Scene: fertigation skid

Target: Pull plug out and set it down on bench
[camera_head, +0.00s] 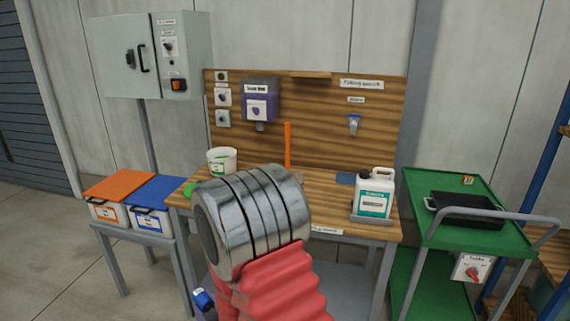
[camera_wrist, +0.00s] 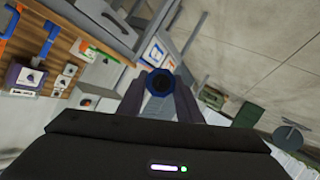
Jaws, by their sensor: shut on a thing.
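My gripper (camera_wrist: 161,74) is shut on a blue round plug (camera_wrist: 160,83), seen end-on with a dark centre between the two grey-mauve fingers in the wrist view. The plug appears clear of any socket, with open space around it. In the head view my arm hides most of the gripper; a small blue piece (camera_head: 203,299) low at left may be the plug, but I cannot be sure. The wooden bench (camera_head: 335,196) stands behind my arm. Its back panel (camera_head: 310,120) carries sockets (camera_head: 222,97) at its left edge, also in the wrist view (camera_wrist: 69,69).
On the bench are a white tub (camera_head: 221,160), a white jug (camera_head: 375,192) and a blue pad (camera_head: 346,179). Boxes with orange (camera_head: 121,185) and blue lids (camera_head: 157,190) stand left. A green cart (camera_head: 480,240) stands right. Bare bench top shows left of the jug.

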